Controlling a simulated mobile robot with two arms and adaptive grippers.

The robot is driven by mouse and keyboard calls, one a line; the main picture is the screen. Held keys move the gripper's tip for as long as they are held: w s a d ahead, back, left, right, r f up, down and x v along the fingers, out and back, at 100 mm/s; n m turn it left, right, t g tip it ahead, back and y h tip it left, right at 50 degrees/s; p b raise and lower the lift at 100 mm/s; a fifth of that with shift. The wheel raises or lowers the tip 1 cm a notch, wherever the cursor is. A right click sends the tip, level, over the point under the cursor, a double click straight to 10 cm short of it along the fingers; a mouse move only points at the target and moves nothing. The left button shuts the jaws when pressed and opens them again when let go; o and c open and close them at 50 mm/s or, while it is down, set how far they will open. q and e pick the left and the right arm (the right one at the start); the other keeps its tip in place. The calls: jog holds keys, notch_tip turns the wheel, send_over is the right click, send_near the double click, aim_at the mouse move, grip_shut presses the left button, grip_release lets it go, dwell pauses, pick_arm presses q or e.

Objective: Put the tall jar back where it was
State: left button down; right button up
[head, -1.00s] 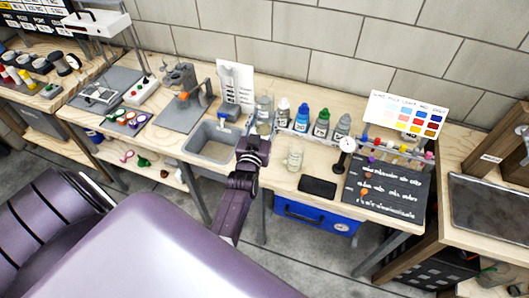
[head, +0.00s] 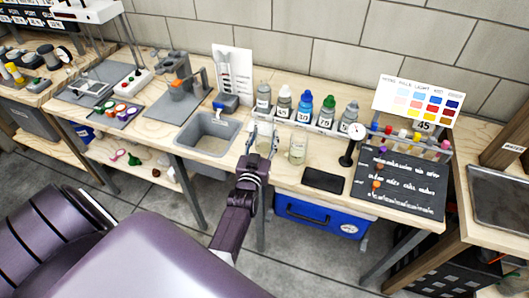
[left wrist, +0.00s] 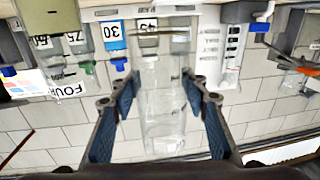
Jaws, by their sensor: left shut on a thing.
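My left gripper (head: 259,153) is shut on a tall clear jar (head: 265,135). In the head view the jar stands out in front of the bottle row, just right of the grey sink. In the left wrist view, which is upside down, the clear jar (left wrist: 163,95) fills the space between the two blue fingers of the gripper (left wrist: 162,95). Whether its base touches the bench cannot be told. A shorter clear jar (head: 298,149) with pale contents stands on the bench to the right. My right gripper is not in view.
Several labelled bottles (head: 305,108) stand in a row behind the jar. The grey sink (head: 190,133) lies to the left. A dial gauge (head: 352,145), a black pad (head: 323,180) and a dark board (head: 405,185) lie to the right.

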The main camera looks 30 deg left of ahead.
aim_at(262, 151)
pick_arm(q)
jog(key=shift+f+b, duration=1.9)
jog(key=shift+f, duration=0.3)
jog(key=shift+f, duration=0.2)
jog(key=c, duration=1.1)
grip_release()
jog(key=shift+r, duration=0.2)
